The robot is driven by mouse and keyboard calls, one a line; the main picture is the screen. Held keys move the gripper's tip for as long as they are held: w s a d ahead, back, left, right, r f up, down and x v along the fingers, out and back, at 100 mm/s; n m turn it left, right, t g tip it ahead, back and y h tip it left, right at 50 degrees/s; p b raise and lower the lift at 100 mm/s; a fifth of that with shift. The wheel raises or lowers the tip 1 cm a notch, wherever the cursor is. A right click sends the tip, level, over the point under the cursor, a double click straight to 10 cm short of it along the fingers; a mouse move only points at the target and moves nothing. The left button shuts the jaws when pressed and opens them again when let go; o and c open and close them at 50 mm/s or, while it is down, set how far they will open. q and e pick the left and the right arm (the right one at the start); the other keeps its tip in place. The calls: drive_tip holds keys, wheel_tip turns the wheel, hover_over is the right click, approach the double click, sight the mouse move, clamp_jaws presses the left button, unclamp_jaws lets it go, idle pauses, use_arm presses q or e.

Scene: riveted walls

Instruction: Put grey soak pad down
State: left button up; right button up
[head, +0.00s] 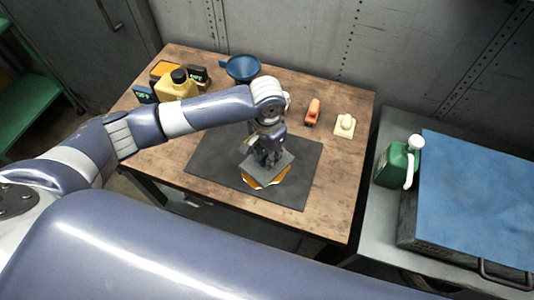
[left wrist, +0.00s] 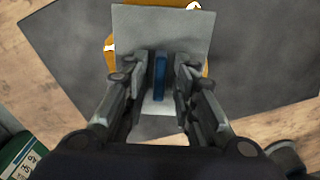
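The grey soak pad (head: 267,172) is a flat square plate. My left gripper (head: 268,152) is over it, with the fingers closed in around a blue upright piece on its top. In the left wrist view, the pad (left wrist: 165,28) lies beyond the fingertips (left wrist: 166,75). An orange thing with white marks (head: 249,183) is mostly hidden under the pad; its edge also shows in the left wrist view (left wrist: 110,52). I cannot tell whether the pad touches it. Both are over the dark mat (head: 217,160). My right gripper is not in view.
The wooden table (head: 330,190) holds a yellow jug (head: 176,87), a blue funnel (head: 242,68), an orange item (head: 313,111) and a cream block (head: 345,125). A green jug (head: 397,163) stands on the right bench beside a blue-topped box (head: 480,190). The mat's right part is clear.

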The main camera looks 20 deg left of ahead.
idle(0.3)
use_arm(q)
wheel_tip(320, 180, up, 12)
drive_tip(key=b, duration=0.1)
drive_tip(key=shift+b, duration=0.4)
idle(0.4)
